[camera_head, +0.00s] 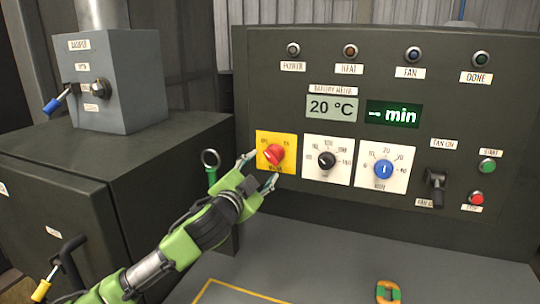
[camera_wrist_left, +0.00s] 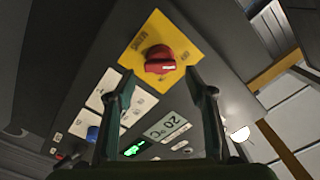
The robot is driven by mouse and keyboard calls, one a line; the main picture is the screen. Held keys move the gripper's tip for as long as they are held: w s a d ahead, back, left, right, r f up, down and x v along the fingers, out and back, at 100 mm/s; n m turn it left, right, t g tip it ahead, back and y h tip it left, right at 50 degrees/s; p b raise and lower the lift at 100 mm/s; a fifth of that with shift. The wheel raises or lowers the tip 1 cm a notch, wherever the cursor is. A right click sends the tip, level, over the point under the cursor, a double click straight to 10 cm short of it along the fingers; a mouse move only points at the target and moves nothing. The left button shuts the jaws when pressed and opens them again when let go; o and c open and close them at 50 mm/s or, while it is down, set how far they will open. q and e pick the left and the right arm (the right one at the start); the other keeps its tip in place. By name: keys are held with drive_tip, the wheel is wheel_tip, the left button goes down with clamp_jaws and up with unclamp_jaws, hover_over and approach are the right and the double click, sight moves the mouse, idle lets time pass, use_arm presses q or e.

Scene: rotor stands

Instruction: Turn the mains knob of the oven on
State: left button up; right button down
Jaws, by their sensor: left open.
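The red mains knob (camera_head: 274,154) sits on a yellow plate (camera_head: 262,139) at the left of the dark oven panel. My left gripper (camera_head: 259,172) is open and empty, just in front of the plate's lower left. In the left wrist view the red knob (camera_wrist_left: 160,60) shows just beyond the gap between the open fingertips (camera_wrist_left: 160,78), with a white mark on its grip. I see no clear contact between fingers and knob. My right gripper is not in view.
To the right are a black dial (camera_head: 326,160), a blue dial (camera_head: 383,169), a fan lever (camera_head: 435,187) and green and red buttons. The display (camera_head: 332,107) reads 20 °C. A grey table (camera_head: 330,270) lies below.

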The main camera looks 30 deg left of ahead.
sight(269, 159)
use_arm(q)
drive_tip(key=p+x, duration=0.1)
drive_tip(key=x, duration=0.4)
drive_tip(key=shift+w+r, duration=0.15)
drive_tip(key=shift+w, duration=0.1)
drive_tip(key=shift+w+a, duration=0.15)
drive_tip(key=shift+w, duration=0.4)
drive_tip(key=c, duration=0.8)
drive_tip(key=shift+c, duration=0.8)
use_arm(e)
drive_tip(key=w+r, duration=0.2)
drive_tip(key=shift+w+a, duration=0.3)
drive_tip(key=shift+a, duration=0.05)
